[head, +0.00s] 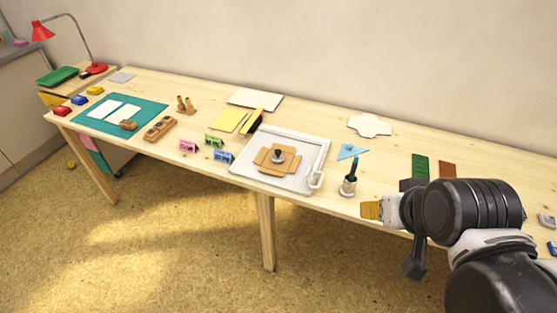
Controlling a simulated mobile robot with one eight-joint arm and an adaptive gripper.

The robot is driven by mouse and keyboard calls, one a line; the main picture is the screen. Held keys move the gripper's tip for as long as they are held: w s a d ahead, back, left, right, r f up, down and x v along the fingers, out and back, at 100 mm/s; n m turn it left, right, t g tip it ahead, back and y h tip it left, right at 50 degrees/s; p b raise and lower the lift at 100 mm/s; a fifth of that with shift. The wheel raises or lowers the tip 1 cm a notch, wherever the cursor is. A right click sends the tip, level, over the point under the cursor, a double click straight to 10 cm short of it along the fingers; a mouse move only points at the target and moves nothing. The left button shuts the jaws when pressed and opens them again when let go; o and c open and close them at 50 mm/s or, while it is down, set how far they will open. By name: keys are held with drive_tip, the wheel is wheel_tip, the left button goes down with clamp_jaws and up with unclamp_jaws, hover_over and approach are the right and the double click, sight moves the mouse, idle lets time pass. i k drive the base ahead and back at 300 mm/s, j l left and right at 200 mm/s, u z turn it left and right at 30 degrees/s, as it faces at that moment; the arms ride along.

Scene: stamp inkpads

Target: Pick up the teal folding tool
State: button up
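I cannot tell for sure which thing is the teal folding tool. A slim dark teal upright piece (353,168) stands in or on a small grey-and-dark holder (348,187) near the table's front edge. A flat light-blue triangle (350,151) lies just behind it.
A white tray (318,150) with a brown cardboard piece and dark knob lies left of the teal piece. Green (420,166) and brown (447,170) flat pieces lie to the right. A white cut-out (369,125) lies behind. My arm hides part of the table's right.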

sight(353, 172)
drive_tip(key=i+j+z, duration=0.3)
drive_tip(key=j+z, duration=0.65)
drive_tip(key=j, duration=0.25)
drive_tip(key=i+j+z, duration=0.1)
drive_tip(key=j+z, duration=0.2)
drive_tip(key=j, duration=0.2)
